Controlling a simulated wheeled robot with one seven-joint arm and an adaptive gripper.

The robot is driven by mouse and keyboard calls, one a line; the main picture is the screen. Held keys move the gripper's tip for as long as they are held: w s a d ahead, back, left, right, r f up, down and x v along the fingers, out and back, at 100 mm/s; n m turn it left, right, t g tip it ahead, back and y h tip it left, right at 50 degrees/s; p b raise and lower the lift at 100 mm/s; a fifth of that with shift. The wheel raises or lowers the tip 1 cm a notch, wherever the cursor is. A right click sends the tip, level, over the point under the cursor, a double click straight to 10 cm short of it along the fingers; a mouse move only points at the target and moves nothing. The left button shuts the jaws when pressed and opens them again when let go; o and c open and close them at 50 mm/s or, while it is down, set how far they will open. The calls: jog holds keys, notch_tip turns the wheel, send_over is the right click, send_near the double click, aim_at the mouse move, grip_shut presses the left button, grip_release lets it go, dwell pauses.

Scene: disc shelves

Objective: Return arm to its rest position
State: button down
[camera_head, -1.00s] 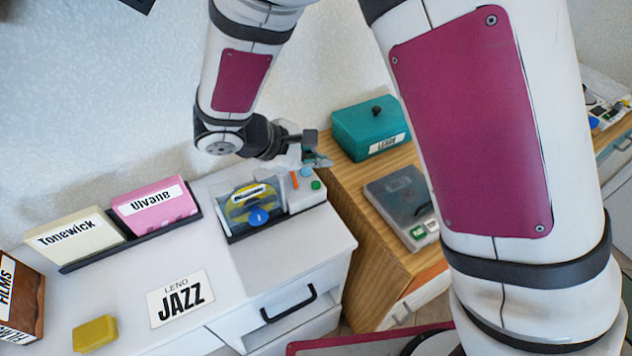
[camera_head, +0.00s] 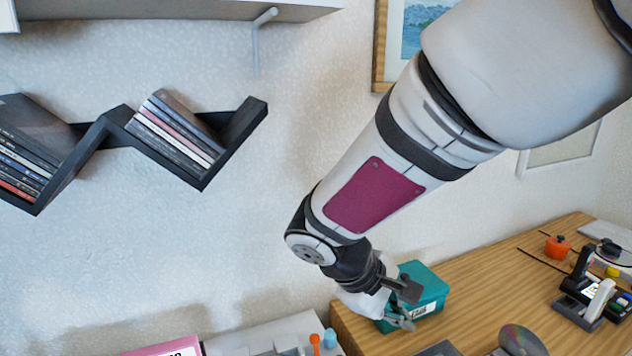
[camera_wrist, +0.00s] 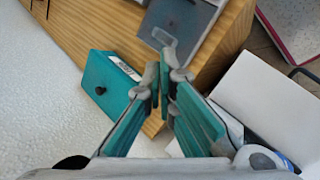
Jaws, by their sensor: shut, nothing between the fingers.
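My gripper (camera_head: 404,318) shows in the head view at the lower middle, at the end of my bent arm, in front of the teal box. In the wrist view my gripper (camera_wrist: 165,88) has its teal-padded fingers together at the tips, with nothing held between them. It hangs above the edge of the wooden cabinet, beside the teal box (camera_wrist: 112,85). The teal box (camera_head: 428,297) also shows in the head view, partly covered by my gripper.
A black zigzag wall shelf (camera_head: 232,148) holds several discs at the left. A wooden desktop (camera_head: 500,285) runs right, with a dark device (camera_head: 590,300) and an orange pot (camera_head: 558,246). A grey case (camera_wrist: 180,25) lies near the gripper. A white cabinet (camera_wrist: 275,100) stands at the right of the wrist view.

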jog(key=s+d+r+m+t+y, duration=0.1)
jog(key=s+d+r+m+y, duration=0.1)
jog(key=s+r+m, duration=0.3)
jog(key=s+d+r+m+t+y, duration=0.1)
jog(key=s+d+r+m+y, duration=0.2)
jog(key=s, duration=0.8)
notch_tip(320, 180, up, 2)
jog(key=shift+s+d+r+m+t+y, duration=0.2)
jog(key=shift+d+m+t+y, duration=0.15)
jog(key=shift+m+y, duration=0.55)
jog(key=w+a+m+g+p, duration=0.2)
jog(key=w+a+m+p, duration=0.3)
jog(key=w, duration=0.7)
jog(key=w+a+f+m+g+p, duration=0.1)
jog(key=w+a+f+m, duration=0.3)
jog(key=f, duration=0.2)
jog(key=w+a+f+m+g+y+p, duration=0.1)
jog(key=w+a+f+m, duration=0.2)
jog(key=w+f+m, duration=0.1)
jog(key=shift+w+a+f+m, duration=0.35)
jog(key=shift+w+f, duration=0.2)
jog(key=shift+f, duration=0.3)
